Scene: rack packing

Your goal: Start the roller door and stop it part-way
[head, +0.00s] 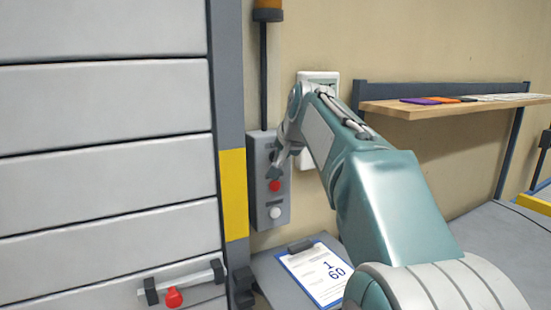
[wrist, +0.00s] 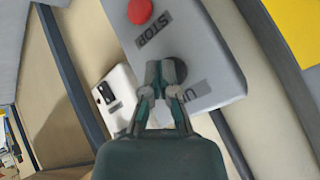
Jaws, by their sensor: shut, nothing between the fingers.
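The grey control box (head: 257,205) is on the wall right of the roller door's frame. In the head view its red button (head: 274,186) sits above a white button (head: 275,213). In the wrist view the red button (wrist: 140,11) is beside a STOP label, and a dark button (wrist: 179,71) is beside a partly covered label that seems to read UP. My gripper (wrist: 166,66) is shut and empty, its tips in front of the dark button; whether they touch it I cannot tell. The grey slatted roller door (head: 100,95) fills the left of the head view; its bottom edge is not clear.
A yellow-banded door post (head: 233,195) stands close left of the box. A white wall plate (head: 316,77) is partly behind my arm. A clipboard (head: 315,275) lies below the box. A wooden shelf (head: 450,108) is at right. A door handle with red knob (head: 173,297) is low left.

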